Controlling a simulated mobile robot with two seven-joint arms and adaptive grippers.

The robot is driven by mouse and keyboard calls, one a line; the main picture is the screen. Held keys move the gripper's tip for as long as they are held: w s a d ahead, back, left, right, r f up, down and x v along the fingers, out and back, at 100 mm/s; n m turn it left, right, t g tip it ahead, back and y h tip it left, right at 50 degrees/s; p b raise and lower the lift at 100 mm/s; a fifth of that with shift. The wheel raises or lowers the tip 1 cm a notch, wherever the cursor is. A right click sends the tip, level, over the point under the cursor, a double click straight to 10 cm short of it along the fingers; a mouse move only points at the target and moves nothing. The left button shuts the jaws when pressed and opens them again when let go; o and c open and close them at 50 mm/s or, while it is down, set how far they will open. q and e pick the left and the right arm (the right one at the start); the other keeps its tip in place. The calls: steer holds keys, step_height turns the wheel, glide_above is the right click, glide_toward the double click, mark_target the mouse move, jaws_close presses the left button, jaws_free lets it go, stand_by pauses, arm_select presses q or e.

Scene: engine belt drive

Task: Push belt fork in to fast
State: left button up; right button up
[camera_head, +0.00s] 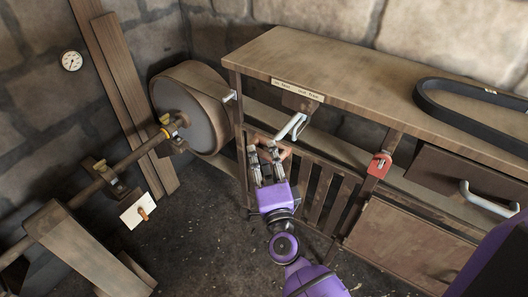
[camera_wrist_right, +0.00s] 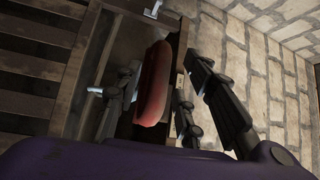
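A reddish-brown rounded handle (camera_wrist_right: 153,85), which I take to be the belt fork's, shows upright in the right wrist view. In the head view a small brown part of it (camera_head: 286,154) shows beside the fingers, under the bench. My right gripper (camera_head: 264,151) is below the bench's front edge, its fingers apart. In the right wrist view its fingers (camera_wrist_right: 158,105) stand on either side of the handle; I cannot tell if they touch it. A label plate (camera_head: 297,91) is on the bench edge above; its text is too small to read. My left gripper is not in view.
A grey metal bracket (camera_head: 292,126) hangs just above the gripper. A slatted guard (camera_head: 324,187) stands behind it. A large belt pulley (camera_head: 186,107) and shaft are to the left. A red tag (camera_head: 379,165) hangs on the right post. A black belt (camera_head: 463,122) lies on the bench (camera_head: 330,65).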

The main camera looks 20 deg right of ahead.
steer(key=shift+w+d+r, duration=0.1)
steer(key=shift+w, duration=0.75)
steer(key=shift+c, duration=0.8)
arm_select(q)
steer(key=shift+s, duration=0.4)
arm_select(e)
jaws_close()
